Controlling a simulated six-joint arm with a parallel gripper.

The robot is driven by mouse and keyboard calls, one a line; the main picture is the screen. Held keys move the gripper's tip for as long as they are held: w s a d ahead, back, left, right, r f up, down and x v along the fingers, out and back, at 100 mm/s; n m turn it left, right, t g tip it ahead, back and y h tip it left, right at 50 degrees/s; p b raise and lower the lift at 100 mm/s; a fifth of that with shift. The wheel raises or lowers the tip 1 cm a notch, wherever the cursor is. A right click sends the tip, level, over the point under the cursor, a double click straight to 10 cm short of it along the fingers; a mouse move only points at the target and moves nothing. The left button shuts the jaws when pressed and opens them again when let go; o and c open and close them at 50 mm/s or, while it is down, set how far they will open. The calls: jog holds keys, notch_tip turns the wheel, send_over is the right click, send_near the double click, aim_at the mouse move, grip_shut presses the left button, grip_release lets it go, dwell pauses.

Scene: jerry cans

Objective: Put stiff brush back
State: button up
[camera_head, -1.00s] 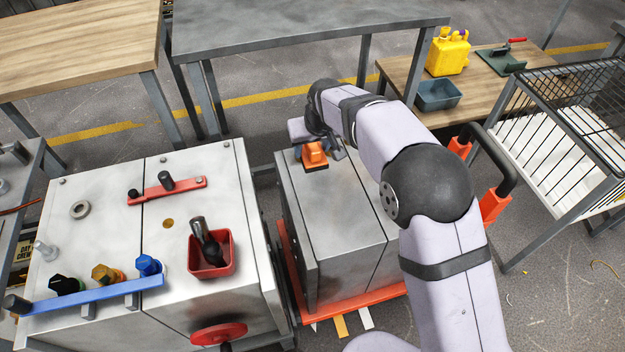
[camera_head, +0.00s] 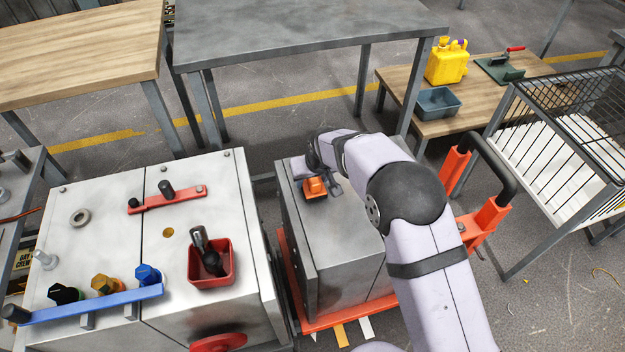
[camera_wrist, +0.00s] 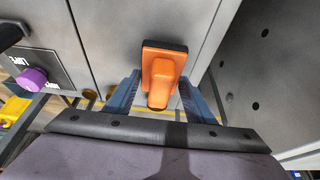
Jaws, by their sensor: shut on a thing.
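The stiff brush is an orange block with a dark underside (camera_head: 315,187). It shows over the top of the grey metal cabinet (camera_head: 345,225) in the middle of the head view. My gripper (camera_wrist: 161,100) is shut on the brush, with a blue-grey finger on each side of its orange handle in the wrist view. I cannot tell whether the brush touches the cabinet top or hangs a little above it. My arm hides part of the cabinet's right side.
A left cabinet carries a red bin (camera_head: 211,263) with a dark-handled tool, a red bar (camera_head: 180,198) and a blue rail (camera_head: 95,303) with coloured knobs. A low wooden bench holds a yellow can (camera_head: 447,62), a blue-grey tray (camera_head: 438,102) and a green trowel-like tool (camera_head: 500,69). A wire cart stands right.

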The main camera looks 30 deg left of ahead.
jog(key=shift+f, duration=0.45)
jog(key=shift+f, duration=0.2)
jog(key=o, duration=1)
jog(key=shift+r, duration=0.15)
jog(key=shift+r, duration=0.4)
jog(key=v, duration=1.1)
jog(key=shift+s+d+r, duration=0.1)
